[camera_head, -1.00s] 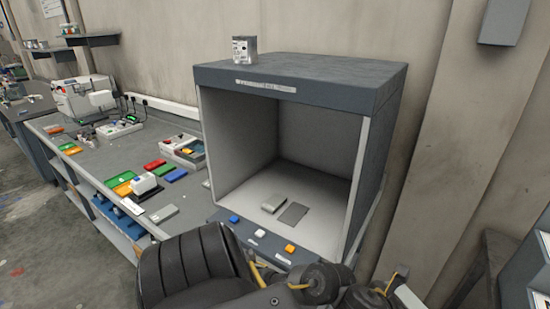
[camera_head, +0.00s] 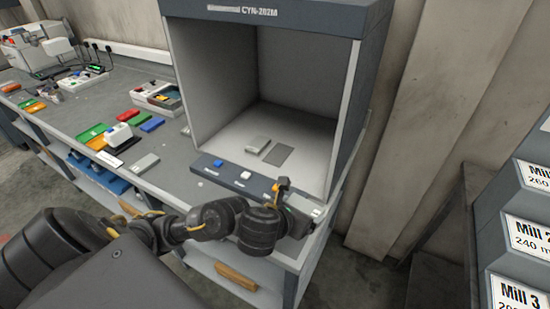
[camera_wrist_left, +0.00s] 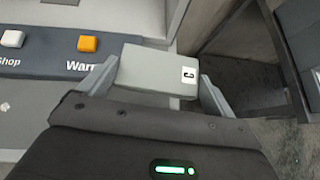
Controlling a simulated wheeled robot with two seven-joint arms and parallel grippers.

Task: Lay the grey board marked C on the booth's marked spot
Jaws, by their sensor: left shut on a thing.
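The grey board marked C (camera_wrist_left: 150,70) is between the two fingers of my left gripper (camera_wrist_left: 157,85) in the left wrist view, its white label with the letter facing up. In the head view my left gripper (camera_head: 303,207) is shut on it in front of the booth's lower right front corner, outside the booth (camera_head: 275,18). The arm covers part of the front strip. The marked spot, a dark grey rectangle (camera_head: 278,154), lies bare on the booth floor. My right gripper is out of view.
The booth is open at the front, with walls left and right. Its front strip has a blue button (camera_head: 218,162) and a white button (camera_head: 245,175); an orange button (camera_wrist_left: 88,44) shows in the wrist view. Coloured boards and trays cover the bench (camera_head: 178,190) at left.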

